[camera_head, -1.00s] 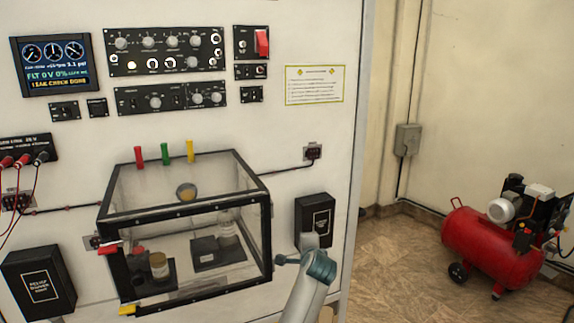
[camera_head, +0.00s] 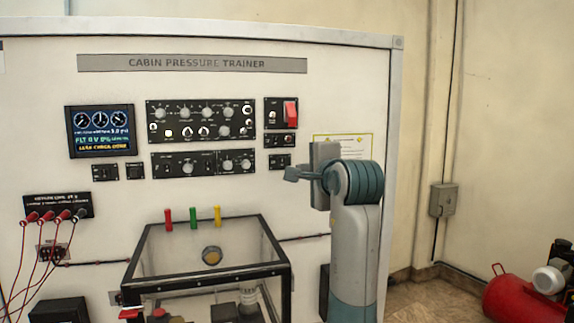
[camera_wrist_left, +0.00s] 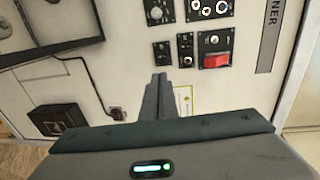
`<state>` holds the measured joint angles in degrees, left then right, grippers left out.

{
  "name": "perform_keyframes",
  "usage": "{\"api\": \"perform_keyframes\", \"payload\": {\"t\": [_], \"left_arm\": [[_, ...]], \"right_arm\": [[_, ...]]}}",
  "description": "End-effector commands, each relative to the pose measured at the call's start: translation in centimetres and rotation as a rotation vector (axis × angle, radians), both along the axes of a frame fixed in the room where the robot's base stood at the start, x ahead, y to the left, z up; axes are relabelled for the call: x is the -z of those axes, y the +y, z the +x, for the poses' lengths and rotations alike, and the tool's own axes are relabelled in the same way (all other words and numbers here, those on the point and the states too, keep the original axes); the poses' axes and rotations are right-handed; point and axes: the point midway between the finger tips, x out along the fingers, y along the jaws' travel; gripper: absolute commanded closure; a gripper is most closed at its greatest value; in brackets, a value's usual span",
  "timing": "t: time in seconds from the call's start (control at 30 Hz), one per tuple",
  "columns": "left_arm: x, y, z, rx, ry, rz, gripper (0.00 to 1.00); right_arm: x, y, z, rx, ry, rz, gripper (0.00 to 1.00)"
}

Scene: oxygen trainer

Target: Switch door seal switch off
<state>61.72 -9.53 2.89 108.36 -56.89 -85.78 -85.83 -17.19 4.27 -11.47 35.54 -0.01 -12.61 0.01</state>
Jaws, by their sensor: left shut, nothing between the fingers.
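My left gripper (camera_head: 290,173) is shut and empty, its fingertips pointing left in front of the wall panel. In the left wrist view the shut fingers (camera_wrist_left: 160,80) end beside a small black switch panel (camera_wrist_left: 161,53). In the head view that small panel (camera_head: 280,161) is just above the fingertips; contact cannot be told. Another small switch panel (camera_head: 281,141) sits above it, under the red guarded switch (camera_head: 291,112). Labels are too small to read, so I cannot tell which is the door seal switch. My right gripper is not in view.
A display (camera_head: 100,131) and knob panels (camera_head: 200,121) are on the board to the left. A clear chamber (camera_head: 205,252) with black edges stands out below. A paper notice (camera_head: 343,141) is partly hidden by my arm. A red compressor (camera_head: 515,300) stands on the floor at right.

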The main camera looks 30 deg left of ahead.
Motion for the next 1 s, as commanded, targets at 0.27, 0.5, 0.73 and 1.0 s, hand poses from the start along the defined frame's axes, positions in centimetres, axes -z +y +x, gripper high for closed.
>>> {"api": "perform_keyframes", "payload": {"t": [0.27, 0.5, 0.73, 1.0], "left_arm": [[-0.2, 0.1, -0.3, -0.004, 0.0, -0.002, 1.0], [-0.2, 0.4, 0.0, -0.004, 0.0, 0.0, 1.0], [-0.2, 1.8, 1.2, -0.005, 0.003, 0.001, 1.0], [0.2, 5.2, 4.1, -0.006, 0.005, 0.0, 1.0]], "right_arm": [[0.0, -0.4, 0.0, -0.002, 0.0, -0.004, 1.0], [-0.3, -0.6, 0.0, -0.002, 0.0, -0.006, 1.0], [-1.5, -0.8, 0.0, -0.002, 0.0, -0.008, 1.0], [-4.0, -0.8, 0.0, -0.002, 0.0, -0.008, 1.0]]}}
